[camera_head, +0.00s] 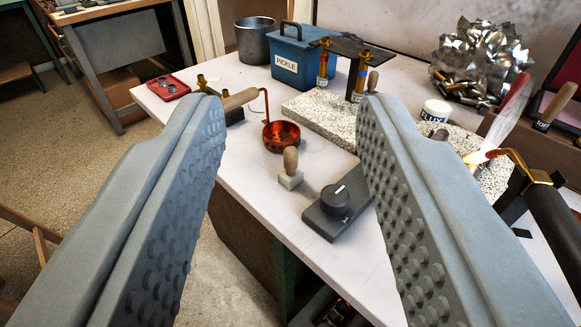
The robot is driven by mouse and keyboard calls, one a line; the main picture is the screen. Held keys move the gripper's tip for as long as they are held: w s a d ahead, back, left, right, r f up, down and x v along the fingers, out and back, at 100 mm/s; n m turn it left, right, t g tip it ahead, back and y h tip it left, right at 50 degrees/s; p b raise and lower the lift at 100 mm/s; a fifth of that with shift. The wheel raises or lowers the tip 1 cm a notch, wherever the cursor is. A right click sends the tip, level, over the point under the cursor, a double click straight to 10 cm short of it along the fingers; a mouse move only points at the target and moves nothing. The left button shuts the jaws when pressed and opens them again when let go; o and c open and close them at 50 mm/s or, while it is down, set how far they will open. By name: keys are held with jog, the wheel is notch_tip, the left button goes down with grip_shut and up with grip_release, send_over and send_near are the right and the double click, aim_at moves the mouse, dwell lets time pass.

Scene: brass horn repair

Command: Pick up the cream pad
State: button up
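The cream pad (290,180) is a small pale block with a wooden peg handle standing up from it. It rests upright on the white table, a little left of the dark grey dial box. My gripper (291,102) is open and empty, its two grey studded fingers spread wide to the left and right. The pad shows in the gap between the fingers, and neither finger touches it. It stands clear of the things around it.
The dial box (338,204) lies close to the pad's right. A copper ladle (281,136) is behind it. Farther back are a speckled slab (325,112), a blue PICKLE box (298,58) and a steel pot (256,40). A torch with a flame (510,115) is at right. The table's front-left edge is near.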

dwell(0.3)
jog(key=o, duration=0.3)
jog(key=shift+o, duration=0.2)
jog(key=m+g, duration=1.1)
jog(key=g, duration=0.6)
send_over(291, 169)
jog(key=w, duration=0.2)
notch_tip(291, 169, down, 7)
jog(key=f, duration=1.1)
jog(key=s+f, duration=0.1)
jog(key=f, duration=0.5)
jog(key=shift+f, duration=0.3)
